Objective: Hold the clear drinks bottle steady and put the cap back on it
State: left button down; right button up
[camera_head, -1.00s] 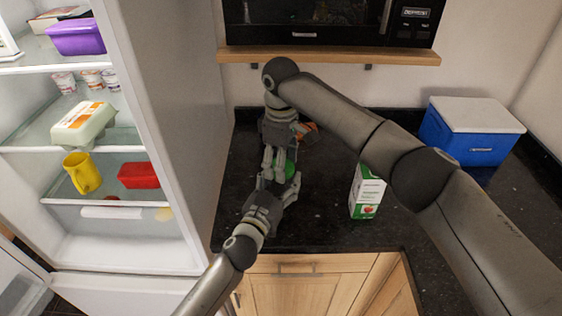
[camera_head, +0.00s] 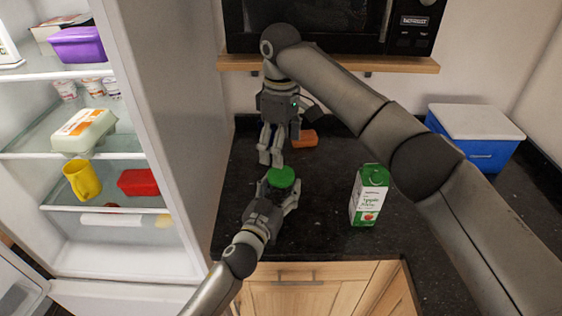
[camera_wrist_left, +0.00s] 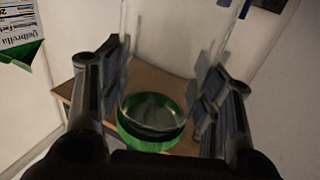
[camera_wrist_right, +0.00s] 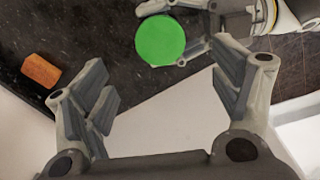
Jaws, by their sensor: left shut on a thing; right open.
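The clear bottle (camera_wrist_left: 165,55) stands between the fingers of my left gripper (camera_head: 279,197), which is shut on it. In the head view the bottle is mostly hidden under its green cap (camera_head: 281,178). The cap sits over the bottle's top end and shows as a flat green disc in the right wrist view (camera_wrist_right: 160,40). I cannot tell how tightly it sits. My right gripper (camera_head: 271,158) is open and empty, behind and above the cap, apart from it.
A green-and-white juice carton (camera_head: 370,196) stands to the right on the dark counter. A small orange block (camera_head: 305,138) lies behind. A blue cool box (camera_head: 474,140) is at the back right, the open fridge (camera_head: 70,240) at left. A shelf with a microwave (camera_head: 330,25) overhangs the back.

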jog(key=shift+r, duration=2.2)
pick_arm(q)
jog(key=shift+c, duration=1.8)
grip_release()
jog(key=v, duration=1.2)
jog(key=shift+f, duration=0.15)
pick_arm(e)
jog(key=shift+f, duration=0.1)
